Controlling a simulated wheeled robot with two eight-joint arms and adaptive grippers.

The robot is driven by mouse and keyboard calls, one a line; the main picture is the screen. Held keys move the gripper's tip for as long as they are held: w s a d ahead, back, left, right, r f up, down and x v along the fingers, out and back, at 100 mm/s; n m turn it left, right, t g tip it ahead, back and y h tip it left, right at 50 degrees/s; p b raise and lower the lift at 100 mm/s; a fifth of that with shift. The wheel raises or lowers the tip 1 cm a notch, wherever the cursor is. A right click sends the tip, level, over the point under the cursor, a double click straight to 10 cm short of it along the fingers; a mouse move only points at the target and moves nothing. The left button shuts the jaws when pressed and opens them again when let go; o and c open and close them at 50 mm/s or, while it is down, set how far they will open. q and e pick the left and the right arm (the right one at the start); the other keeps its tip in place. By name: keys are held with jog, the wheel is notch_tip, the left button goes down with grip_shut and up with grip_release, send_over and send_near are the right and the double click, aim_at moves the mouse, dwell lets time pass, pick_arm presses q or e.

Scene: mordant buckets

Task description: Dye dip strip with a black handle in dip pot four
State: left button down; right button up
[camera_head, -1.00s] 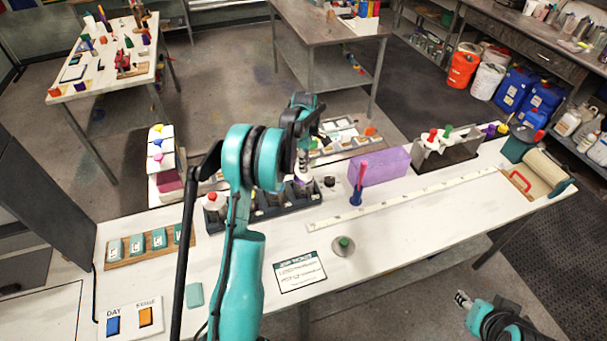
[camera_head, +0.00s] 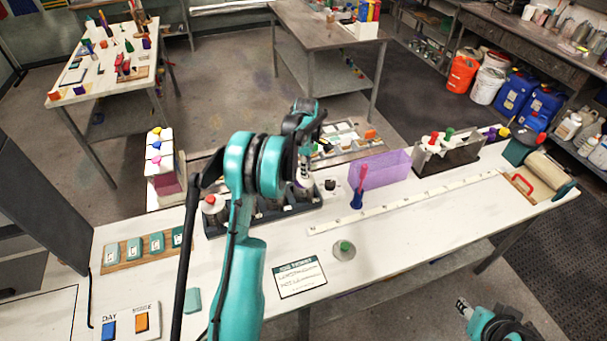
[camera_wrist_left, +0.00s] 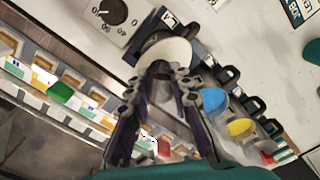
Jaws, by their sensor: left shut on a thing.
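The dip pots stand in a dark rack (camera_head: 268,212) on the white table. The left pot has a lid with a red knob (camera_head: 210,199). My left gripper (camera_head: 303,172) is over the right end of the rack, shut on a pale round piece (camera_wrist_left: 172,52) at its fingertips, which looks like a lid or disc. The wrist view shows pots with blue dye (camera_wrist_left: 214,100) and yellow dye (camera_wrist_left: 240,127). I cannot make out a black-handled strip. My right gripper (camera_head: 463,304) is empty, off the table's front edge.
A metal rack (camera_head: 447,155) holds strips with red and green handles. A black dial (camera_head: 330,184) sits beside the pots. A printed card (camera_head: 300,278) lies in front; the front right tabletop is clear.

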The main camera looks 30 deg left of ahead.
pick_arm(q)
jog(key=shift+s+f, duration=0.1)
jog(key=shift+s+a+f+b, duration=0.15)
jog(key=shift+s+a+b, duration=0.2)
jog(key=shift+a+b, duration=0.05)
dwell(0.5)
jog(key=shift+w+d+r+p, duration=0.15)
jog(key=shift+r+p, duration=1)
jog(key=shift+r, duration=1)
jog(key=shift+w+d+r+p, duration=0.1)
jog(key=shift+r+p, duration=1.05)
jog(key=shift+r, duration=1)
jog(key=shift+f, duration=0.15)
